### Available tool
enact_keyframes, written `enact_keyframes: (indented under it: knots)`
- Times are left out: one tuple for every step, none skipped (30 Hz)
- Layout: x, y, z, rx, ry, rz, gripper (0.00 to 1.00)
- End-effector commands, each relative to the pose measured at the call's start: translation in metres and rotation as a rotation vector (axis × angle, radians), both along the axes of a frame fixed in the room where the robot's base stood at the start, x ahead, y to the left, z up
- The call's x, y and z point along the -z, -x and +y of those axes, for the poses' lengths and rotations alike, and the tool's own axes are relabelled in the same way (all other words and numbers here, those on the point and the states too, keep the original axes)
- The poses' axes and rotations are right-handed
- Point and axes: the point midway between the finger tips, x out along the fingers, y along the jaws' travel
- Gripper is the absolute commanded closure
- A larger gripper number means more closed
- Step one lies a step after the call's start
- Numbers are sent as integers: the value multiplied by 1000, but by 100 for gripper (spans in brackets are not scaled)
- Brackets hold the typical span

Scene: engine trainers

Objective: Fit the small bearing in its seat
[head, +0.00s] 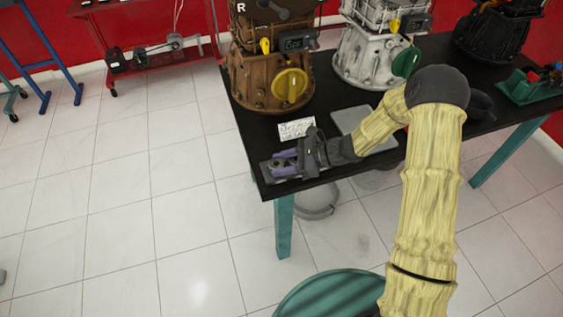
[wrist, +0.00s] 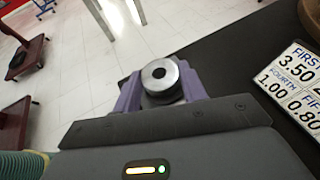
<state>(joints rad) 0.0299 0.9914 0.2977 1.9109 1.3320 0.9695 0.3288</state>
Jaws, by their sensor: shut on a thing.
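My gripper (head: 285,163) is at the near left corner of the black table, low over a small grey block (head: 268,174). In the wrist view its purple fingers (wrist: 160,88) are closed on the small bearing (wrist: 158,72), a silver ring with a dark hole. A darker round part shows just under the ring between the fingers. I cannot tell whether it is part of the bearing or something below it. The bearing's seat cannot be clearly made out in either view, so I cannot tell whether the bearing touches it.
A white number plate (head: 297,129) lies close behind my gripper. A grey flat pad (head: 372,139) lies to the right, partly behind my arm. Brown (head: 262,75) and white (head: 368,50) engine trainers stand along the back of the black table (head: 330,98). Open floor lies left.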

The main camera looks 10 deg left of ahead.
Motion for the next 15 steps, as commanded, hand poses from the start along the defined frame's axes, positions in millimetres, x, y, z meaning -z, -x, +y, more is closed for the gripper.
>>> enact_keyframes:
  knots:
    - [2, 0, 1, 0, 0, 0, 85]
    - [2, 0, 1, 0, 0, 0, 85]
    - [2, 0, 1, 0, 0, 0, 85]
    - [3, 0, 1, -1, 0, 0, 85]
    - [3, 0, 1, -1, 0, 0, 85]
    - [4, 0, 1, -1, 0, 0, 85]
    - [4, 0, 1, -1, -1, 1, 85]
    - [4, 0, 1, -2, -1, 0, 85]
    - [5, 1, 2, -2, -1, 0, 85]
    - [5, 1, 2, -2, -1, 1, 85]
    - [6, 1, 2, -2, -1, 1, 85]
    - [6, 1, 2, -2, -1, 1, 85]
    - [7, 1, 2, -2, -1, 1, 85]
    - [7, 1, 2, -2, 0, 1, 85]
    - [7, 1, 2, -3, 0, 1, 85]
